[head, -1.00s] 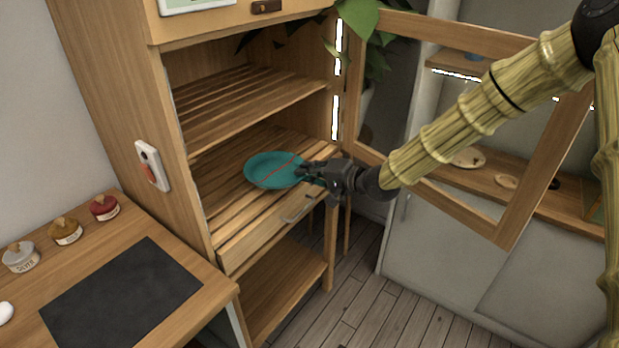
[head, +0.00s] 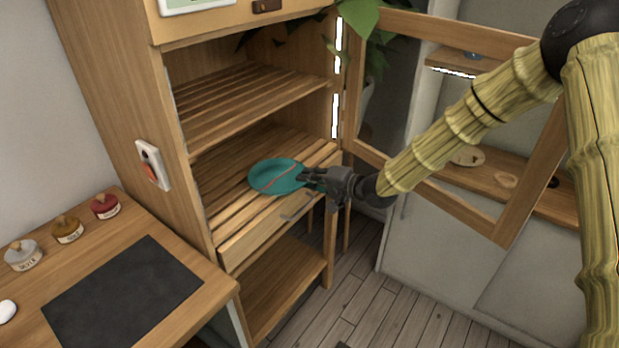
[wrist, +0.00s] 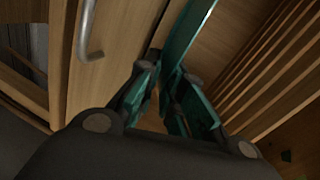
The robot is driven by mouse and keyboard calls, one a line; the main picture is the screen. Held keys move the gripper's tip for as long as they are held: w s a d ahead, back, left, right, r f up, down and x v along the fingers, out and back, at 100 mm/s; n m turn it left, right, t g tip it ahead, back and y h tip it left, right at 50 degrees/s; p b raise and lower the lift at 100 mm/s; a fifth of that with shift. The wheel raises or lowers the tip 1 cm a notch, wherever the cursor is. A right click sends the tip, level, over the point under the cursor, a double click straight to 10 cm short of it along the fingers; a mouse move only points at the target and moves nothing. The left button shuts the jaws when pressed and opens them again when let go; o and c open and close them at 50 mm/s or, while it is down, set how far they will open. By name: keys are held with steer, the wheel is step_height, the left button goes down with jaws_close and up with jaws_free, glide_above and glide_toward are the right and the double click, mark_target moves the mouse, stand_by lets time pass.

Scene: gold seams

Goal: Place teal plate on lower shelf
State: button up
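The teal plate (head: 275,176) has a red seam line across it and is at the front of the slatted lower shelf (head: 222,203), above the drawer. In the head view I cannot tell whether its underside touches the slats. My gripper (head: 312,178) is at the plate's right edge. In the wrist view the plate (wrist: 188,30) shows nearly edge-on, running down between the fingers of my gripper (wrist: 168,95), which are closed on its rim. The plate's far side is out of the wrist view.
A slatted upper shelf (head: 245,105) is above the plate. A drawer with a metal handle (head: 297,207) is below it. An open framed glass door (head: 520,205) stands to the right, behind my arm. A wooden table with a dark mat (head: 122,297) and several small jars is at left.

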steer(key=shift+o, duration=1.2)
steer(key=shift+r, duration=0.1)
steer(key=v, duration=1.2)
steer(key=shift+b, duration=0.3)
steer(key=shift+r, duration=0.1)
